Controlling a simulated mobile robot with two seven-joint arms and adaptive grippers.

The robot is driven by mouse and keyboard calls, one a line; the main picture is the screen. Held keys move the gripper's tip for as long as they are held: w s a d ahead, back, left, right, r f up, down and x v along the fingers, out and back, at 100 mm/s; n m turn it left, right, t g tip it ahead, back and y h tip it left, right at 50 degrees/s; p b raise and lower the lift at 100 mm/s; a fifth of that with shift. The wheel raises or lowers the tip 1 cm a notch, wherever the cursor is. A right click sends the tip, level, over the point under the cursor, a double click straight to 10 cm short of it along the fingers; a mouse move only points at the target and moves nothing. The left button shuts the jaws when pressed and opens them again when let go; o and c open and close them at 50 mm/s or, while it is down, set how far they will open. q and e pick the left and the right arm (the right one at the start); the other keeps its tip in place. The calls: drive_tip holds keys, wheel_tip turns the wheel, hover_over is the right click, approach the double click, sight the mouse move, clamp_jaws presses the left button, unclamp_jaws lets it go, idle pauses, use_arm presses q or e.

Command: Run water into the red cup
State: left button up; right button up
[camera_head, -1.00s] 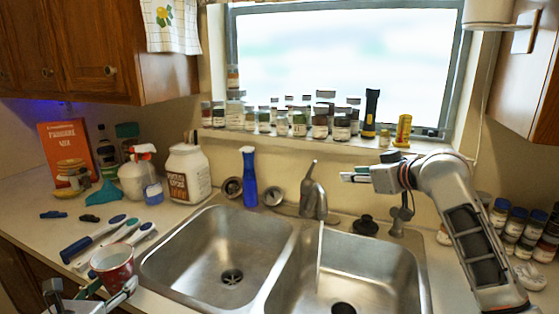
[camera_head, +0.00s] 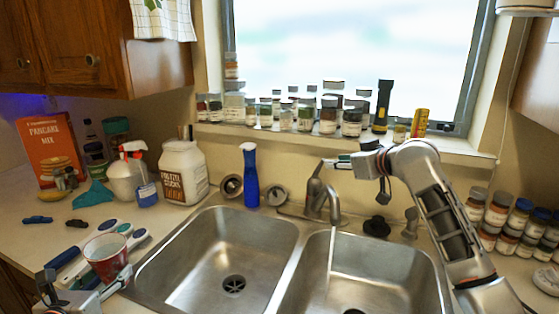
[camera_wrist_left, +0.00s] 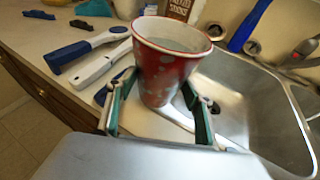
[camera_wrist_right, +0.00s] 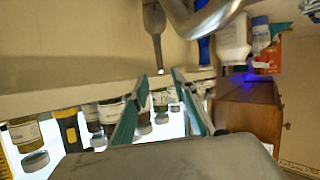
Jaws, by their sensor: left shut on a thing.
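The red cup (camera_head: 107,260), white inside, is upright at the front left, left of the sink. It also shows in the left wrist view (camera_wrist_left: 165,72). My left gripper (camera_head: 88,283) is shut around its sides. The faucet (camera_head: 331,203) stands behind the sink, with its lever (camera_head: 316,176) pointing up. My right gripper (camera_head: 328,162) is beside the top of the lever. In the right wrist view its fingers are apart, and the lever tip (camera_wrist_right: 156,30) is near the gap between them. I cannot tell whether they touch.
The left basin (camera_head: 220,250) and right basin (camera_head: 370,270) look empty. A blue spray bottle (camera_head: 250,178) stands left of the faucet. Jars and a flashlight (camera_head: 383,105) line the sill.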

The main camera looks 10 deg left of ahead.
sight(323, 162)
drive_tip(key=x, duration=0.8)
drive_tip(key=shift+a+p, duration=0.15)
drive_tip(key=shift+p, duration=0.2)
drive_tip(key=shift+c, duration=0.3)
clamp_jaws()
